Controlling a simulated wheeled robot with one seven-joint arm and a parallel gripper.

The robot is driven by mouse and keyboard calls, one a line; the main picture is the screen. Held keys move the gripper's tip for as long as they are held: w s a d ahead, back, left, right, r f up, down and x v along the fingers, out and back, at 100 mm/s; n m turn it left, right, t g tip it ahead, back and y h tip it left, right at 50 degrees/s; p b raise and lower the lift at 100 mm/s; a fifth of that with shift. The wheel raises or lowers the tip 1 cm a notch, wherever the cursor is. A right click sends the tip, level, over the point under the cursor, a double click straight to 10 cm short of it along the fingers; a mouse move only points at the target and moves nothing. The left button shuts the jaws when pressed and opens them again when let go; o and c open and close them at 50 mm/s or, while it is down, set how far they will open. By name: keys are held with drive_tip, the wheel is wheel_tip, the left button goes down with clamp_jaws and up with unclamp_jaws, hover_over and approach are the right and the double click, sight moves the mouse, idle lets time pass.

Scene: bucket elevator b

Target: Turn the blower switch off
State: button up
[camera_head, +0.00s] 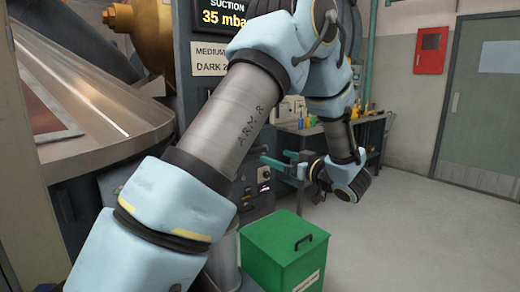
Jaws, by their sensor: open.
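My gripper (274,157) has teal fingers and points left toward the dark machine cabinet. It is open and looks empty. Just below the fingertips is a control panel (253,190) on the cabinet's right part, with small dark knobs or switches and one small lit switch (264,188). The labels are too small to read, so I cannot tell which one is the blower switch or how it is set. My arm crosses the middle of the view and hides the panel's left side. Whether the fingers touch the panel cannot be told.
A green lidded bin (283,250) stands on the floor below the panel. A workbench (376,119) with small items is behind my gripper. A suction display (223,17) reads 35. A metal chute (85,100) is at left. The floor at right is clear.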

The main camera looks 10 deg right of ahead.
drive_tip(key=p+x, duration=0.3)
drive_tip(key=x, duration=0.6)
drive_tip(key=shift+c, duration=0.2)
drive_tip(key=c, duration=1.2)
